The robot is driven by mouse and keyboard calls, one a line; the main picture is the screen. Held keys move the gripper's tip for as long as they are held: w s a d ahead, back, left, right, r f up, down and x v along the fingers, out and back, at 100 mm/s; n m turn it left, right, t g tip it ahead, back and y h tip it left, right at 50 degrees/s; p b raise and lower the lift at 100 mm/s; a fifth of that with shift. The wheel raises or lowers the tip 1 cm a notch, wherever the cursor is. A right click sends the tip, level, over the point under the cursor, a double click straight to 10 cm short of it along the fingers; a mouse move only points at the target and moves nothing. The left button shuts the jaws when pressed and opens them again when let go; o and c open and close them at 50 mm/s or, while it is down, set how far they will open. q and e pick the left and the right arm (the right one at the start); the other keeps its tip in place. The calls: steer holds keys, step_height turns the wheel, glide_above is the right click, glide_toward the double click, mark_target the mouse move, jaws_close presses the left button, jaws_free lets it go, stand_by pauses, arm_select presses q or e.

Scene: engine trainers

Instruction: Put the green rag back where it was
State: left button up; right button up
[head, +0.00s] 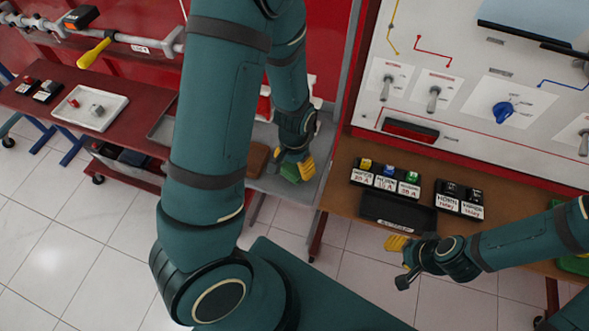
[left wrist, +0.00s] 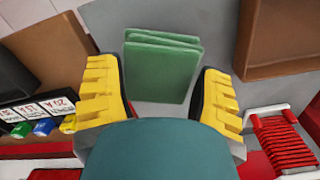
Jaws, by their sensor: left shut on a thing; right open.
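The green rag (head: 291,172) is a folded green pad. My left gripper (head: 292,170) is shut on it, over the grey surface (head: 308,190) between the red bench and the wooden bench. In the left wrist view the rag (left wrist: 160,68) lies between the two yellow fingers of my left gripper (left wrist: 158,92), with the grey surface behind it. I cannot tell whether the rag touches that surface. My right gripper (head: 402,256) is open in front of the wooden bench, with nothing seen in it.
A brown tray (left wrist: 280,40) lies on the grey surface beside the rag. A black holder (head: 396,210) and labelled relays and fuses stand on the wooden bench (head: 340,185). A red coil spring (left wrist: 285,140) shows at right in the left wrist view. A white tray (head: 70,112) sits on the red bench.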

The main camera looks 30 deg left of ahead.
mark_target(295, 165)
arm_select(q)
step_height(295, 165, down, 3)
steer(key=shift+r+b, duration=0.1)
steer(key=shift+b, duration=0.25)
steer(key=o, duration=1.2)
steer(key=shift+r, duration=0.15)
step_height(295, 165, up, 11)
steer(key=p, duration=0.4)
steer(key=shift+r+p, duration=0.3)
steer(key=shift+r, duration=0.15)
